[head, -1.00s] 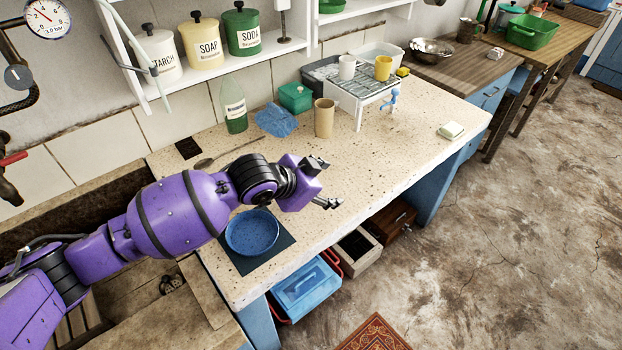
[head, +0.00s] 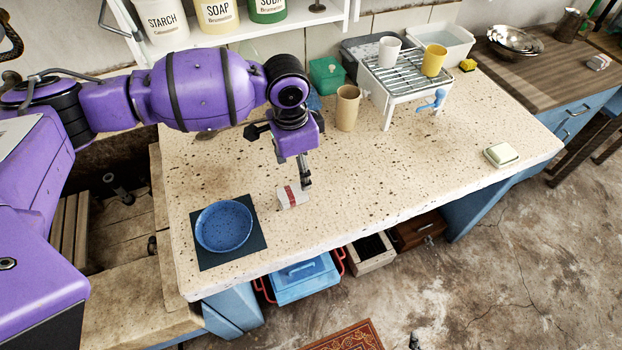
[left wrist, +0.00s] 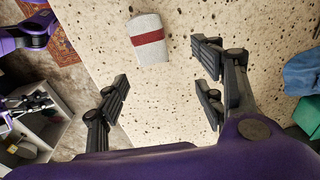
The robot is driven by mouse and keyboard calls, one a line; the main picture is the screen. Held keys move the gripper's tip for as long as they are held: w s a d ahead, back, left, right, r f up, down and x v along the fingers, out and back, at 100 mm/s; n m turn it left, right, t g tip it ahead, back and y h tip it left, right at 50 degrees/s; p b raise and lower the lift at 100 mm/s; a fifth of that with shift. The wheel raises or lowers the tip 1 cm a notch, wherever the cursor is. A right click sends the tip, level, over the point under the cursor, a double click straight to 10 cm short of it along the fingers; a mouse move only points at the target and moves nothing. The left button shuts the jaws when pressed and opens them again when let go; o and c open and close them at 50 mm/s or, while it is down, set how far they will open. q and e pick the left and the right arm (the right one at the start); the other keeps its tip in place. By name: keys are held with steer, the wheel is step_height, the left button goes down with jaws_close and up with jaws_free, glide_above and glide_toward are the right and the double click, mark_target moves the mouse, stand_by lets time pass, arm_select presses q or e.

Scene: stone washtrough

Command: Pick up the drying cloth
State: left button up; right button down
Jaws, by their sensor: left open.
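The folded drying cloth (head: 293,196), white with a red stripe, lies on the speckled worktop (head: 400,165) right of the blue bowl. It also shows at the top of the left wrist view (left wrist: 149,38). My left gripper (head: 305,181) is over the worktop by the cloth's far right edge, pointing down. In the left wrist view my left gripper's fingers (left wrist: 163,78) are spread with nothing between them, and the cloth lies just beyond them. A small dark tip at the head view's bottom edge may be my right gripper (head: 415,341); its jaws cannot be made out.
The blue bowl (head: 223,226) sits on a dark mat (head: 258,238). A tan cup (head: 347,107) and a rack (head: 398,75) with a white cup (head: 389,51) and yellow cup (head: 434,60) stand behind. A soap block (head: 501,155) lies right. The middle worktop is clear.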

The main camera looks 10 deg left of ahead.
mark_target(292, 191)
arm_select(q)
steer(key=shift+s+a+g, duration=0.25)
steer(key=shift+s+g, duration=0.05)
steer(key=shift+s, duration=0.15)
steer(key=shift+s+a+f, duration=0.2)
steer(key=shift+f, duration=0.15)
steer(key=f, duration=0.2)
steer(key=shift+s+a+f, duration=0.35)
step_height(292, 191, down, 4)
steer(key=shift+s+d+r, duration=0.1)
steer(key=shift+d+r, duration=0.05)
steer(key=shift+r, duration=0.05)
steer(key=shift+f, duration=0.4)
arm_select(e)
steer(key=shift+a, duration=0.3)
arm_select(q)
steer(key=shift+c, duration=0.3)
steer(key=shift+c, duration=1.3)
steer(key=c, duration=0.9)
